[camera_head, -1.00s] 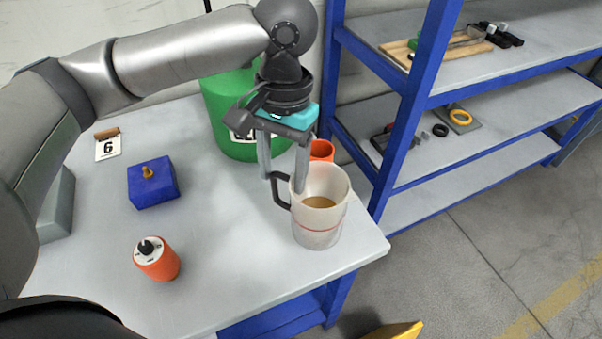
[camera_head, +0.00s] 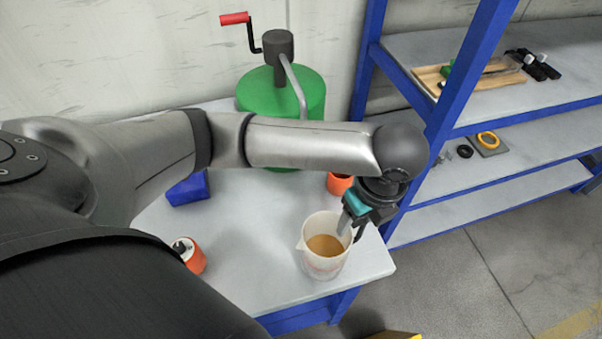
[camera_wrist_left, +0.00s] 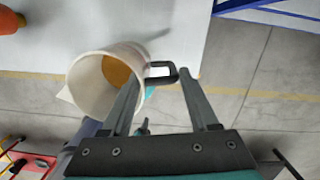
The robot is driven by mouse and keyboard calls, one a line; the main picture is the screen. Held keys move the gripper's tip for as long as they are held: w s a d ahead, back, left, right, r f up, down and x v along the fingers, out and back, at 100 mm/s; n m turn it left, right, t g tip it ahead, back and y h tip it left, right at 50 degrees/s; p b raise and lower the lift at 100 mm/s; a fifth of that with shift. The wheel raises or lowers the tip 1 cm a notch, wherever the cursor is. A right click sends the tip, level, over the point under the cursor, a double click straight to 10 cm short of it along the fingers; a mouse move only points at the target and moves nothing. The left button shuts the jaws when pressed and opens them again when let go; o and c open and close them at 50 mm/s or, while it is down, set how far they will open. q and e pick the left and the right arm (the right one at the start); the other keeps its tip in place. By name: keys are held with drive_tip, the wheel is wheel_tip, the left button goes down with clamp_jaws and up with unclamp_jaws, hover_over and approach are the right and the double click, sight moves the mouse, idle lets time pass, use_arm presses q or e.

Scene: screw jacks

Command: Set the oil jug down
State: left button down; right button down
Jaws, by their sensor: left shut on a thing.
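The oil jug (camera_head: 325,262) is a translucent beaker-like jug with amber oil inside and a dark handle. In the head view it is upright near the table's front right corner, with its spout to the left. I cannot tell whether its base touches the table (camera_head: 240,285). My left gripper (camera_head: 351,230) is at its right side, shut on the handle; the handle (camera_wrist_left: 160,68) shows between the fingers in the left wrist view, with the jug (camera_wrist_left: 88,88) to the left. My right gripper is not in view.
A green drum (camera_head: 262,95) with a red-handled crank stands at the back. An orange cup (camera_head: 340,184) is behind the jug. A blue block (camera_head: 188,190) and an orange-sided item (camera_head: 193,258) are left. Blue-framed shelves (camera_head: 500,115) stand right. Table left of the jug is clear.

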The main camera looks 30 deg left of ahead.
use_arm(q)
drive_tip(key=w+a+f+m+p, duration=0.1)
drive_tip(key=w+a+f+m, duration=0.2)
drive_tip(key=w+a+m, duration=0.3)
drive_tip(key=shift+w+a+f+m+h+p, duration=0.3)
drive_tip(key=shift+w+a+f, duration=0.1)
drive_tip(key=shift+w+a, duration=2.15)
drive_tip(key=shift+s+a, duration=0.2)
drive_tip(key=shift+s, duration=0.05)
drive_tip(key=shift+f, duration=0.15)
drive_tip(key=shift+c, duration=0.8)
unclamp_jaws()
wheel_tip(320, 180, up, 12)
drive_tip(key=s+p, duration=0.1)
drive_tip(key=shift+s+d, duration=0.2)
drive_tip(key=shift+d, duration=0.15)
